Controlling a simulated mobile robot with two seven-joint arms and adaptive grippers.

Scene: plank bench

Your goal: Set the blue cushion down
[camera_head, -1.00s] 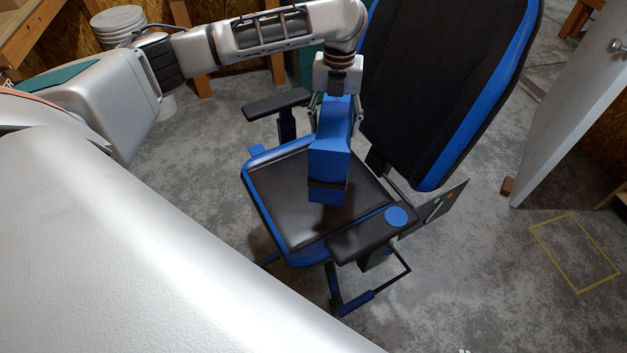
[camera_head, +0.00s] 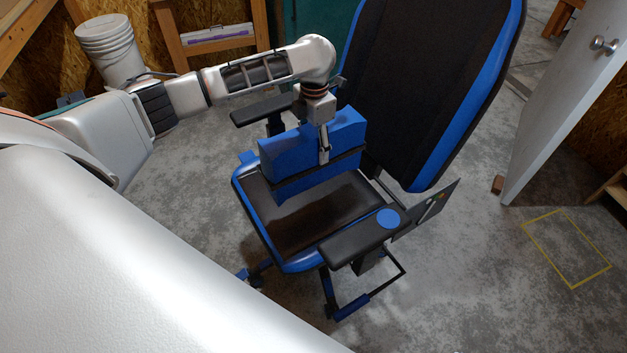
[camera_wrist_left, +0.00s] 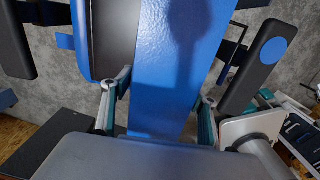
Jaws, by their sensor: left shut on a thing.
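The blue cushion (camera_head: 291,156) is a blue block with a black band along its lower part. My left gripper (camera_head: 324,150) is shut on the cushion from above and holds it over the seat of the black and blue chair (camera_head: 302,222). In the left wrist view the cushion (camera_wrist_left: 172,70) fills the space between the fingers of my left gripper (camera_wrist_left: 157,112). Whether its lower edge touches the seat, I cannot tell. My right gripper is not in view.
The chair's tall backrest (camera_head: 428,85) stands behind the cushion. One armrest (camera_head: 352,240) with a blue disc is at the front right, another (camera_head: 264,110) at the back left. A white bucket (camera_head: 110,50) and an open door (camera_head: 565,100) stand farther off.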

